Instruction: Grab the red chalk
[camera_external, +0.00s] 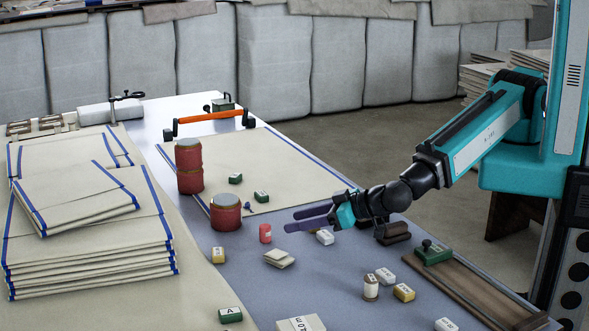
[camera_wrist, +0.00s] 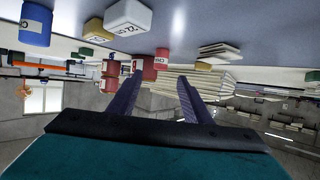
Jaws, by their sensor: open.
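The red chalk (camera_external: 265,233) is a small red piece with a pale mark, standing on the blue-grey table top (camera_external: 330,280). In the external view my gripper (camera_external: 292,219) points left, with its purple fingers just right of the chalk and a little above the table. The fingers are apart with nothing between them. The wrist view is upside down. There the small red piece (camera_wrist: 162,58) shows beyond the gap between the fingertips (camera_wrist: 160,80), apart from both fingers.
A white block (camera_external: 325,237) sits under my gripper. A yellow block (camera_external: 218,255) and small folded cloths (camera_external: 279,258) lie near the chalk. Red canisters (camera_external: 226,212) stand behind it. Stacked cloths (camera_external: 90,250) fill the left. The table between chalk and front blocks is mostly clear.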

